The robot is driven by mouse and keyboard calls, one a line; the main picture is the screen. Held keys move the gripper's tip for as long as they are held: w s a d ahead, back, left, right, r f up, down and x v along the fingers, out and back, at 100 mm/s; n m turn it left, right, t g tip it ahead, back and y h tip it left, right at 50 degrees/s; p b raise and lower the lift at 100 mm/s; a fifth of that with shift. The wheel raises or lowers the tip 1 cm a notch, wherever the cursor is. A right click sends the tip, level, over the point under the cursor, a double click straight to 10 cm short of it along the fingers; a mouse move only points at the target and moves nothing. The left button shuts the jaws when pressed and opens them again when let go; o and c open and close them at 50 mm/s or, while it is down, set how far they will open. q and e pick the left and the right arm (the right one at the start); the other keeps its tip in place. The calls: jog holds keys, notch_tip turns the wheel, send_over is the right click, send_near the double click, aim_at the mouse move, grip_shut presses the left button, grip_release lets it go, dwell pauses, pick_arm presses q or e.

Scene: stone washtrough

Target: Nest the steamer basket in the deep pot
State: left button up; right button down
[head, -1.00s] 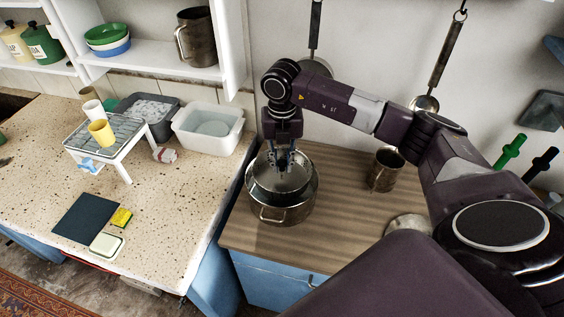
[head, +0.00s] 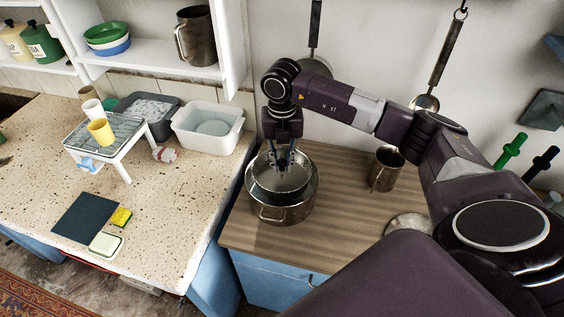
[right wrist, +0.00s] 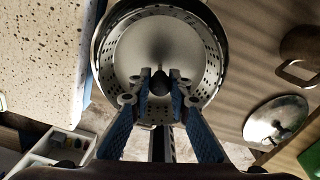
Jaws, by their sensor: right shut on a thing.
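The deep pot (head: 284,214) is a metal pot with a loop handle. It stands on the wooden worktop near its left edge. The steamer basket (head: 279,185) is a perforated metal bowl with a central post. It sits within the pot's mouth in the head view; how deep it rests is hard to tell. In the right wrist view the basket (right wrist: 135,45) lies inside the pot's rim (right wrist: 101,40), slightly off centre. My right gripper (head: 283,164) points down over the basket, its fingers (right wrist: 160,84) shut on the basket's central post. My left gripper is not in view.
A metal mug (head: 385,170) and a round lid (head: 408,226) are on the worktop to the right. The speckled counter (head: 180,200) on the left holds a rack (head: 128,150), a white tub (head: 207,128) and a sponge (head: 121,217). Ladles hang on the wall behind.

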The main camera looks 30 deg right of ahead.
aim_at(282, 178)
jog(key=shift+f, duration=0.1)
jog(key=shift+f+b, duration=1.3)
jog(key=shift+f, duration=0.25)
jog(key=shift+f, duration=0.3)
jog(key=shift+f+b, duration=0.9)
jog(key=shift+f, duration=0.05)
jog(key=shift+f, duration=0.2)
dwell(0.3)
jog(key=c, duration=1.7)
grip_release()
jog(key=shift+c, duration=0.2)
jog(key=shift+o, duration=0.6)
